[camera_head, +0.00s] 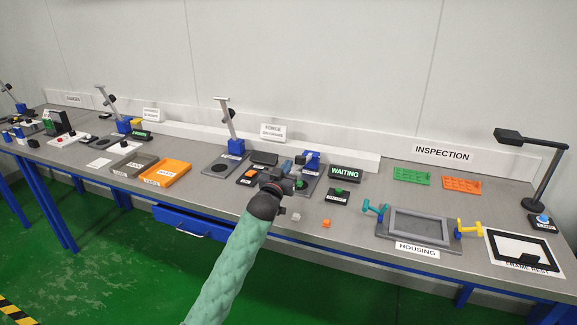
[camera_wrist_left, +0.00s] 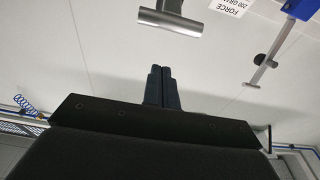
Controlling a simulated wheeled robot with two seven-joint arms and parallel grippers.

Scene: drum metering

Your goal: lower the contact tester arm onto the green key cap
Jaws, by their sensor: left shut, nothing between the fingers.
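The contact tester (camera_head: 312,159), with a blue post, stands at mid-bench, partly hidden behind my left gripper. Its arm ends in a grey T-shaped bar, which shows in the left wrist view (camera_wrist_left: 168,22) just beyond my fingertips, apart from them. A bit of green, seemingly the green key cap (camera_head: 300,184), shows on the tester's plate beside my gripper. My left gripper (camera_head: 280,181) is shut and empty; its fingers show together in the wrist view (camera_wrist_left: 159,86). Whether the tester arm touches the cap is hidden. My right gripper is out of view.
A dark display (camera_head: 345,174) reads WAITING, with a small black box (camera_head: 338,195) in front of it. The force tester (camera_head: 235,147) stands left with its arm raised. A grey housing fixture (camera_head: 418,225) lies right. White and orange cubes (camera_head: 326,223) sit near the front.

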